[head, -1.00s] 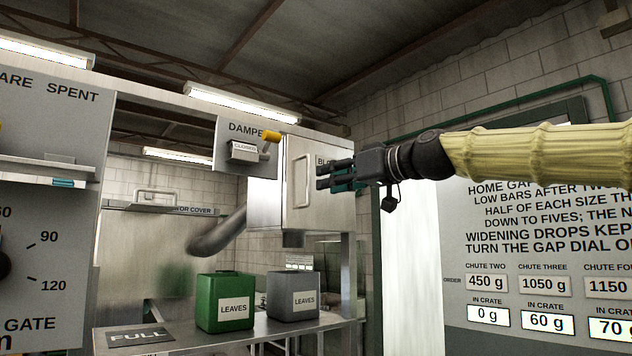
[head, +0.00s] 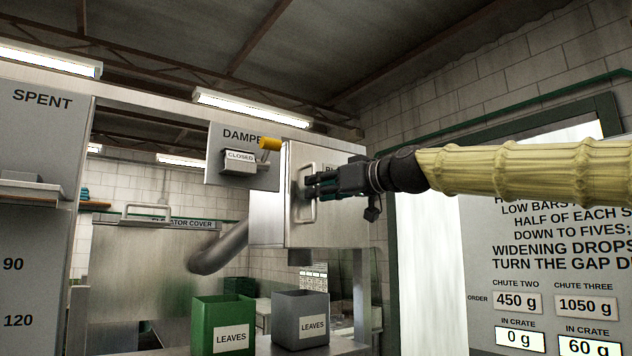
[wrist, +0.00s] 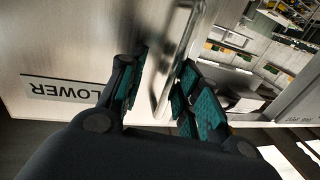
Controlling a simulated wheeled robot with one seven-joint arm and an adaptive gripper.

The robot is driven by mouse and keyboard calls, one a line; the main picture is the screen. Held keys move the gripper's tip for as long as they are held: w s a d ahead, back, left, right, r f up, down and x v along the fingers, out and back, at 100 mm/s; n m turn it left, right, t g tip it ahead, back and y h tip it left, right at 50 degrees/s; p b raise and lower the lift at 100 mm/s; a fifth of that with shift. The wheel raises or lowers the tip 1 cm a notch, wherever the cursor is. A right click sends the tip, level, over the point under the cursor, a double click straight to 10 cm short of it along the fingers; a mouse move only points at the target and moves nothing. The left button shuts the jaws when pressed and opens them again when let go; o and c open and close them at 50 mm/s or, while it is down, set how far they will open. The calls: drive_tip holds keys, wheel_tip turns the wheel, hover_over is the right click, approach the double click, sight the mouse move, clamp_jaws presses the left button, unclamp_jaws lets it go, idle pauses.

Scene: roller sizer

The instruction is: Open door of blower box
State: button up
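The blower box (head: 268,218) is a grey metal box under the ceiling lights, in the middle of the head view. Its door (head: 335,228) is shut or nearly so; I cannot tell which. The door has a vertical bar handle (head: 304,208) near its left edge. My gripper (head: 310,186) is at the handle's upper half, coming from the right. In the wrist view the fingers (wrist: 158,88) are apart, with the handle (wrist: 172,75) between or just beyond their tips. Contact cannot be told. The label "LOWER" shows on the door in the wrist view.
A damper panel (head: 222,170) with a yellow-tipped lever (head: 270,144) and a "CLOSED" plate is left of the door. A green bin (head: 207,312) and a grey bin (head: 284,305) labelled "LEAVES" stand below. A sign board (head: 480,290) is at right.

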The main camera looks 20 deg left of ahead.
drive_tip(key=shift+s+a+r, duration=0.65)
drive_tip(key=shift+s+a, duration=0.15)
drive_tip(key=shift+w+f, duration=0.35)
drive_tip(key=shift+w, duration=0.5)
drive_tip(key=shift+c, duration=0.9)
drive_tip(key=shift+s+d, duration=0.1)
drive_tip(key=shift+s, duration=0.1)
drive_tip(key=c, duration=0.3)
drive_tip(key=shift+s+r, duration=0.2)
drive_tip(key=shift+s, duration=0.05)
clamp_jaws()
drive_tip(key=shift+w, duration=0.1)
drive_tip(key=shift+d, duration=0.1)
